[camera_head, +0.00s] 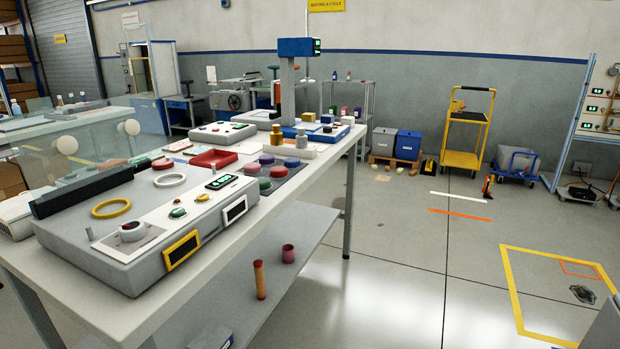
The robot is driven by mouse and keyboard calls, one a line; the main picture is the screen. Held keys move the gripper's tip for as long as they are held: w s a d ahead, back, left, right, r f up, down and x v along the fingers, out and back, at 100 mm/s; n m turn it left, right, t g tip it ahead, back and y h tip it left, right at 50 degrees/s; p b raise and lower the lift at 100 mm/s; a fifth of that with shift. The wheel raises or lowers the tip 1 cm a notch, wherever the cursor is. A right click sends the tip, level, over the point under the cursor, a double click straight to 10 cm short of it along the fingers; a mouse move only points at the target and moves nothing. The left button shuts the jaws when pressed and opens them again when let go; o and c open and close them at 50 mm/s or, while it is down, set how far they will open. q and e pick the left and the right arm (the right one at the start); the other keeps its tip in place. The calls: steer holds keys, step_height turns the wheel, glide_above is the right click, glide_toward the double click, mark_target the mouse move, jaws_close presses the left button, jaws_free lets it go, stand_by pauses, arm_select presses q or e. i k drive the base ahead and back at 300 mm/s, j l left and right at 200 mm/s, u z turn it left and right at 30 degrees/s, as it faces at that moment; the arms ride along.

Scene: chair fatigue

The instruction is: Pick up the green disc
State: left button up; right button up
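A green disc (265,184) shows at the tray's near left side, beside a red disc (278,171). Neither of my grippers is in view, and nothing is seen touching the discs.
The white workbench (318,172) runs from the near left to the middle. The control box (150,232) has a yellow ring (111,208) and a white ring (170,180) on top. A blue-topped column device (298,48) stands behind the discs. Open floor (420,270) lies to the right.

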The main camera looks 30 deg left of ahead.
mark_target(265, 183)
steer(key=i+u, duration=0.2)
steer(key=u, duration=0.25)
steer(key=i+l+u, duration=0.15)
steer(key=u, duration=0.3)
steer(key=i+l+u, duration=0.15)
steer(key=u, duration=0.3)
steer(key=i+l+u, duration=0.1)
steer(key=l+u, duration=0.2)
steer(key=u, duration=0.15)
steer(key=l+u, duration=0.25)
steer(key=u, duration=0.2)
steer(key=i+l+u, duration=0.1)
steer(key=l+u, duration=0.35)
steer(key=j, duration=0.1)
